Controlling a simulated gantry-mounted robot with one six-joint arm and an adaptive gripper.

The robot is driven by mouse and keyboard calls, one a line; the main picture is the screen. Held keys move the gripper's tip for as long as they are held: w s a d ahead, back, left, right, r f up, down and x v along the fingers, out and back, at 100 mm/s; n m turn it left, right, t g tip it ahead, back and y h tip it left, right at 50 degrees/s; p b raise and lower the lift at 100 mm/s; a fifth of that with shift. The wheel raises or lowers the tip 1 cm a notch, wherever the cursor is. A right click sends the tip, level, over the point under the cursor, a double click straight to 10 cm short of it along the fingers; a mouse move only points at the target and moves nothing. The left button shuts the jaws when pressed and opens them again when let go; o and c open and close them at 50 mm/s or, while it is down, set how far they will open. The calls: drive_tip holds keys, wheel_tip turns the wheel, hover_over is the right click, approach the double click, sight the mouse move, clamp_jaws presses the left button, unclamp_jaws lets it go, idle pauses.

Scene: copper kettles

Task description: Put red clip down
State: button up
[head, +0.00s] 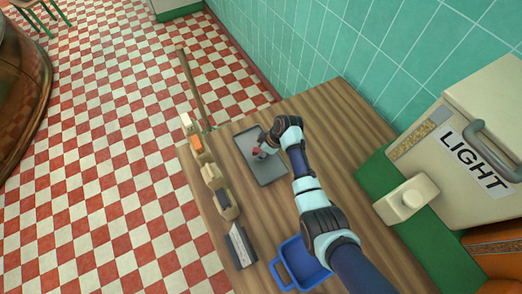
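My gripper (261,149) is over the dark grey tray (264,174) on the wooden table. A small red thing, likely the red clip (256,152), shows right at my fingertips. It is too small to tell whether the fingers grip it, or whether it touches the tray. My wrist hides part of the tray's right side.
A row of small tan and orange items (208,171) lines the table's left edge. A dark box-like item (240,244) and a blue handled bin (302,262) are toward the front. A cream "LIGHT" box (463,150) stands right, on green. Wood right of the tray is bare.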

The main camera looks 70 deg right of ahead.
drive_tip(key=shift+r, duration=0.1)
drive_tip(key=shift+r, duration=0.3)
drive_tip(key=p+v, duration=0.3)
drive_tip(key=v, duration=0.8)
drive_tip(key=shift+s+r+p, duration=0.15)
drive_tip(key=shift+r+p, duration=0.15)
